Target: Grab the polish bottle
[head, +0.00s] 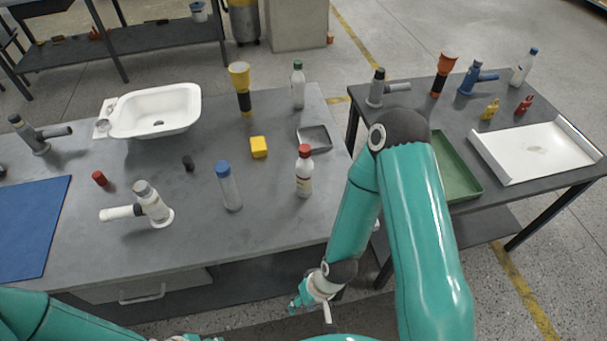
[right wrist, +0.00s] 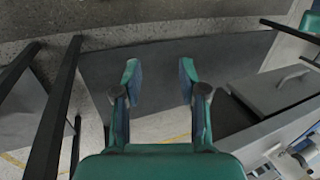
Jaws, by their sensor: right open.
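Several bottles stand upright on the near table; the labels are too small to read, so I cannot tell for sure which is the polish. One is a white bottle with a red cap and a label (head: 303,175), near the front right. A clear bottle with a blue cap (head: 230,188) is left of it, and a pale bottle with a green cap (head: 298,88) stands at the back. My right gripper (head: 312,300) is below the table's front edge, apart from the bottles. In the right wrist view its fingers (right wrist: 160,82) are spread and empty.
The near table (head: 100,240) also holds a white sink (head: 155,110), taps, a yellow block (head: 258,147) and a grey tray (head: 314,138). The right table holds a green tray (head: 455,170), a white tray (head: 535,152) and a blue-capped white bottle (head: 524,67). A gap separates the tables.

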